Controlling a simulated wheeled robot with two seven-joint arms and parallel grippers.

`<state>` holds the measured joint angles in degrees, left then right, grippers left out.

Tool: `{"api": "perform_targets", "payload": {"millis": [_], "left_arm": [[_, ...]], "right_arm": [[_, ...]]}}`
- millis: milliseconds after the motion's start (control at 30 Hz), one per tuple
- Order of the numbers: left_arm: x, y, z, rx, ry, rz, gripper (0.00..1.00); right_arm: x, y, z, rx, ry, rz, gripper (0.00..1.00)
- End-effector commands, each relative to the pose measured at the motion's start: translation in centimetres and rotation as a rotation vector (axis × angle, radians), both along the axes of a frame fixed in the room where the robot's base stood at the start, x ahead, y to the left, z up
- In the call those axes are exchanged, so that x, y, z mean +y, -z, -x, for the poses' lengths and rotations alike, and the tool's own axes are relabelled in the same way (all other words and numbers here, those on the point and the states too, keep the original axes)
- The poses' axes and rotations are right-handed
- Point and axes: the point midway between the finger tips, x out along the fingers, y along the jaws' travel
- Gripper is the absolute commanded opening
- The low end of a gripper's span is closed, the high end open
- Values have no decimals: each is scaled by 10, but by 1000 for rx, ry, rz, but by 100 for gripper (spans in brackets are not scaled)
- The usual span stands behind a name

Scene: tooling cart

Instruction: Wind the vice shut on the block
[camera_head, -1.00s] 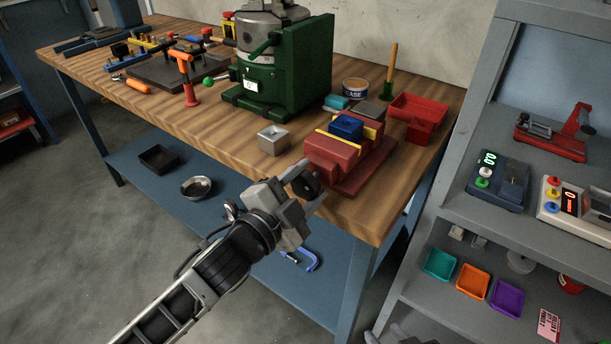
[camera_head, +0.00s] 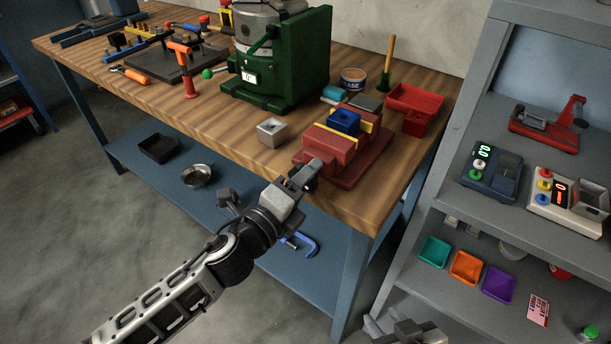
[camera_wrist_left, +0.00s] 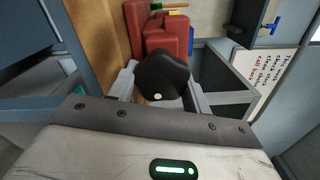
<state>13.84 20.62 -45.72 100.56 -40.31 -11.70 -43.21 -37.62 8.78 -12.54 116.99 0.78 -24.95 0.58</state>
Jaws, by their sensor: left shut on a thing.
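The red vice (camera_head: 327,144) with yellow jaw faces stands near the front right edge of the wooden bench. A blue block (camera_head: 345,121) sits between its jaws; whether both jaws touch it I cannot tell. My left gripper (camera_head: 308,176) is at the vice's front end. In the left wrist view, its fingers (camera_wrist_left: 160,92) are shut on the black vice handle (camera_wrist_left: 158,72), with the red vice body (camera_wrist_left: 165,35) behind. The handle is mostly hidden in the head view. My right gripper (camera_head: 405,328) is low at the bottom edge, away from the vice, its fingers unclear.
A grey hollow cube (camera_head: 271,131) lies left of the vice and a red bin (camera_head: 415,107) behind it to the right. A green machine (camera_head: 285,60) stands further back. A grey shelf unit (camera_head: 465,220) is close on the right.

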Motion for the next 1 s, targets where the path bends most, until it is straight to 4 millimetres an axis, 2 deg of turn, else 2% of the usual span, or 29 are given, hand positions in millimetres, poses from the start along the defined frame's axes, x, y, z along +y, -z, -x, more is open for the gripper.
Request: {"api": "perform_targets", "payload": {"millis": [600, 1000], "left_arm": [[2, 6, 0, -315, 3, -447, 26], [3, 8, 0, -417, 4, -590, 26]], "right_arm": [[0, -7, 1, 1, 12, -4, 36], [-2, -4, 4, 14, 11, 2, 36]]}}
